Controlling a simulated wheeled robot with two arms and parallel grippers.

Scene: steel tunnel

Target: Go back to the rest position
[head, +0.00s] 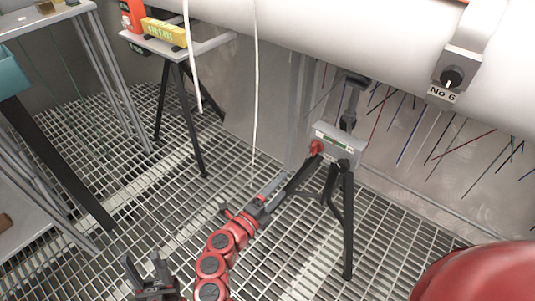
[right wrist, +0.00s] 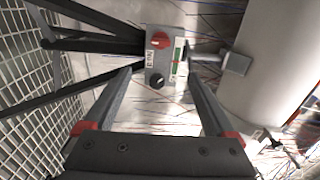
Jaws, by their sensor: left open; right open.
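My left gripper (head: 146,268) is at the bottom left of the head view, open and empty above the grating floor. My right gripper (head: 256,192) is at the end of my red jointed arm, in the middle of the head view. In the right wrist view my right gripper (right wrist: 162,74) has its fingers wide apart with nothing held. A grey box (head: 338,144) with a red knob, a black knob and a green display stands on a black tripod ahead of it. The box (right wrist: 150,60) shows beyond the fingertips in the right wrist view, apparently apart from them.
A small stand (head: 205,45) at the back left bears a yellow box (head: 164,32) and a red item (head: 133,14). White cables hang mid-view. The grating floor (head: 270,265) has open room.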

